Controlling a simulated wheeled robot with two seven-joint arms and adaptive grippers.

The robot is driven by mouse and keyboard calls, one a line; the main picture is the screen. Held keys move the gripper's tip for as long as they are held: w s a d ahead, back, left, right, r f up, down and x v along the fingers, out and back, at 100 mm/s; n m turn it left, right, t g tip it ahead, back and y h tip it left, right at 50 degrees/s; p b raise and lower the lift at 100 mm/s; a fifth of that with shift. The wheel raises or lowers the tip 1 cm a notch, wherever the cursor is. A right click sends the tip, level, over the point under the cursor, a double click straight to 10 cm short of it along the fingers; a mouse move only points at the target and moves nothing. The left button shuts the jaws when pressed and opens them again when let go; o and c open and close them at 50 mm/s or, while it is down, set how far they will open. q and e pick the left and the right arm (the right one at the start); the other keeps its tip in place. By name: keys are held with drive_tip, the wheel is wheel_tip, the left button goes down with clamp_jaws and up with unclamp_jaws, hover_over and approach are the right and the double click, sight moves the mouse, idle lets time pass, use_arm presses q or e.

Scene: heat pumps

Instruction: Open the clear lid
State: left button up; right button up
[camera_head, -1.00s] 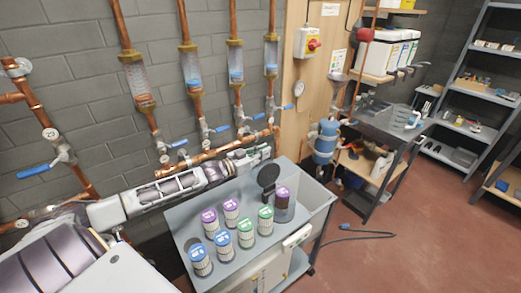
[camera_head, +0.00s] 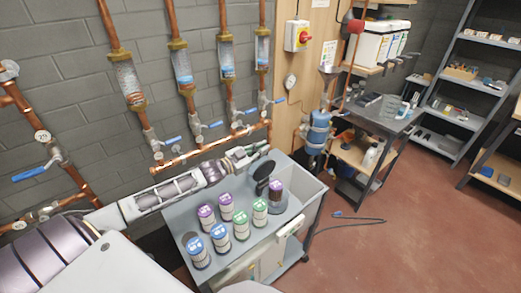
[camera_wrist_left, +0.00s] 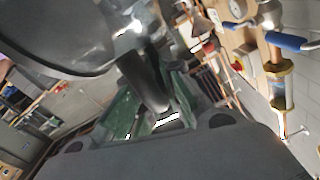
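A round, dark, see-through lid (camera_head: 263,170) stands raised on a narrow neck beside a holder with a purple-topped cartridge (camera_head: 276,192) on the cart. It fills the upper left of the left wrist view (camera_wrist_left: 62,35). My left gripper (camera_head: 252,152) is just behind and left of the lid. In the left wrist view its green finger pads (camera_wrist_left: 152,108) are apart, with a dark bar running between them. I cannot tell whether the pads touch the bar. My right gripper is out of view.
The grey cart (camera_head: 180,215) holds several purple, blue and green-topped cartridges (camera_head: 226,207) left of the lid. Copper pipes and valves line the wall behind my left arm. A cable (camera_head: 345,219) lies on the open red floor to the right.

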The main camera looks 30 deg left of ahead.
use_arm(q)
drive_tip(key=o, duration=0.4)
drive_tip(key=shift+w+r, duration=0.1)
drive_tip(key=shift+r, duration=0.25)
drive_tip(key=shift+c, duration=0.2)
drive_tip(key=shift+d+f, duration=0.1)
drive_tip(key=shift+f, duration=0.05)
drive_tip(key=shift+f, duration=0.1)
drive_tip(key=shift+s, duration=0.2)
drive_tip(key=shift+s+a, duration=0.15)
drive_tip(key=shift+a, duration=0.05)
drive_tip(key=v, duration=1.1)
idle(0.5)
drive_tip(key=shift+s, duration=0.15)
idle(0.3)
